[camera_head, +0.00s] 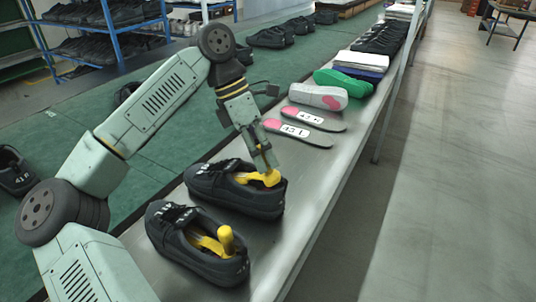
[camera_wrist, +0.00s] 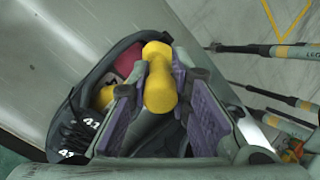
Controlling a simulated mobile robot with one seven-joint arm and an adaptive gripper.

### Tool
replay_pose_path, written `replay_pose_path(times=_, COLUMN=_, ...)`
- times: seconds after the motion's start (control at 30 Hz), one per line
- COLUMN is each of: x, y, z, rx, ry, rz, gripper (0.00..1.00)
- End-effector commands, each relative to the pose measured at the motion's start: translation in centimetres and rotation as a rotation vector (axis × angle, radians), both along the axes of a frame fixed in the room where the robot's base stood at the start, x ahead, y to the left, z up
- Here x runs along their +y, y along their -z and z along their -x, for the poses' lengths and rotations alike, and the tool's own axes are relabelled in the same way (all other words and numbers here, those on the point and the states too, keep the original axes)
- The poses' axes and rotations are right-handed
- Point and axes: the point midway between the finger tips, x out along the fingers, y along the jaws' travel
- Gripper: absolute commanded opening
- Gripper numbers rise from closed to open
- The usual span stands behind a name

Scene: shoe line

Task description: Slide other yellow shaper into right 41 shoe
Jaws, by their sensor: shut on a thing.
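My gripper (camera_head: 262,165) is shut on a yellow shaper (camera_head: 270,179) at the heel opening of the farther black shoe (camera_head: 232,189). In the wrist view the purple-padded fingers (camera_wrist: 165,105) sit on either side of the knobbed end of the yellow shaper (camera_wrist: 159,80). Another yellow part (camera_wrist: 106,96) shows deeper in the black shoe (camera_wrist: 72,115), marked 41. How deep the shaper sits is partly hidden by the fingers. The nearer black shoe (camera_head: 178,244) holds another yellow shaper (camera_head: 222,238), its knob upright at the heel.
Both shoes stand on a grey metal bench (camera_head: 320,170). Beyond them lie two labelled insoles (camera_head: 298,132), a white and pink sole (camera_head: 317,97), a green shoe part (camera_head: 343,82) and folded cloths (camera_head: 360,62). A blue rack (camera_head: 110,30) with shoes stands at the back left.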

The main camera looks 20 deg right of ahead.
Motion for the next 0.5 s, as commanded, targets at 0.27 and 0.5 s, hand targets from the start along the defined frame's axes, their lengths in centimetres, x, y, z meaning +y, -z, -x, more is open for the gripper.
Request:
replay_pose_path(times=0.27, x=-0.5, y=2.3, z=0.6, rx=-0.101, ry=0.005, rz=-0.084, gripper=0.00)
replay_pose_path(times=0.5, x=-0.7, y=3.9, z=0.9, rx=-0.181, ry=0.003, rz=-0.151, gripper=0.00)
